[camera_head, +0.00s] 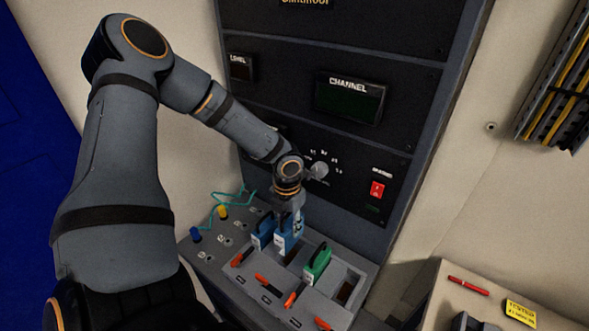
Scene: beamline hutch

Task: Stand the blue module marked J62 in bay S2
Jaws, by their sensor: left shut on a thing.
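My left gripper (291,211) points down over the grey bay unit (343,301) and is shut on a blue module (286,243) with a pale label. The held module is roughly upright. I cannot tell whether its lower end is in a bay or just above one. A second blue module (262,232) stands close to its left. A green module (317,263) stands to its right. The marks on the modules and the bay names are too small to read, so I cannot tell which is J62 or S2. My right gripper is not in view.
Orange levers (268,283) line the unit's front. An empty dark slot (346,291) is at its right. Teal cables (226,203) with plugs lie at its left. The black instrument rack (290,90) rises behind. A side table (442,290) holds a red pen (468,285) and a yellow card (520,313).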

